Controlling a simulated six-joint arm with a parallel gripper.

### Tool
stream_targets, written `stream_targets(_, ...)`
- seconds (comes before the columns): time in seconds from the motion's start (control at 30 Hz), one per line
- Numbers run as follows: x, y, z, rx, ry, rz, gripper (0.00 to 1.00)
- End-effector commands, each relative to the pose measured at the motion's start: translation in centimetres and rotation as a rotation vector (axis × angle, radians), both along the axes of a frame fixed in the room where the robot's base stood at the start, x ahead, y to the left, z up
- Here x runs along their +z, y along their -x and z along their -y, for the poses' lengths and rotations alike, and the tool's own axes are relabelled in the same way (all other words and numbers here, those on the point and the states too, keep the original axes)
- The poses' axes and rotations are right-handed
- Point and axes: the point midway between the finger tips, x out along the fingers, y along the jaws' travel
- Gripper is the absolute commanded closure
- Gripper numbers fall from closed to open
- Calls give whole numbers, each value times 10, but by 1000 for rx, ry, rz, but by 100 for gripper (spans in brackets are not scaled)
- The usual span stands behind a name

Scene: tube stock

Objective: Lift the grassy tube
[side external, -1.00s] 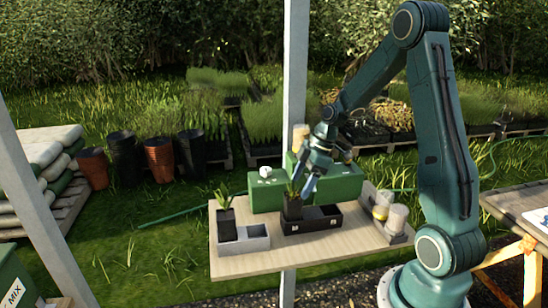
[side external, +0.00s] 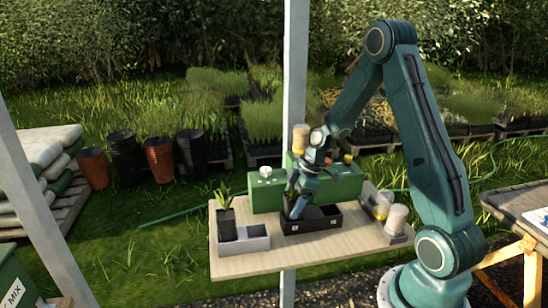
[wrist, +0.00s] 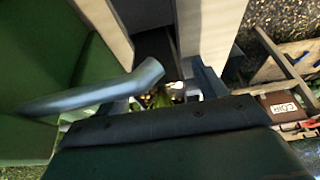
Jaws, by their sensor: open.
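My gripper (side external: 295,208) is low over the left compartment of the black tray (side external: 318,226). Its jaws are open. A dark tube with narrow green leaves stands in that compartment, and my gripper hides most of it in the side view. In the wrist view green leaves (wrist: 163,99) show between my fingers. I cannot tell whether the fingers touch the tube. A second dark tube (side external: 227,224) with long green leaves stands upright in the left compartment of the grey tray (side external: 256,239). I cannot tell for certain which tube is the grassy one.
The black tray's right compartment looks empty, as does the grey tray's. A green box (side external: 268,197) stands behind the trays. A caddy (side external: 396,236) with pale cups is at the right of the wooden table (side external: 262,266). The table's front strip is clear.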

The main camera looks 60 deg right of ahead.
Motion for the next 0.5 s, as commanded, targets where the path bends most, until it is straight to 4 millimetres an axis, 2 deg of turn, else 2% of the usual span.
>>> stream_targets(0.17, -12, -4, -4, 1, 0, 0, 29)
stream_targets(0.5, -13, -4, -4, 1, 1, 1, 29)
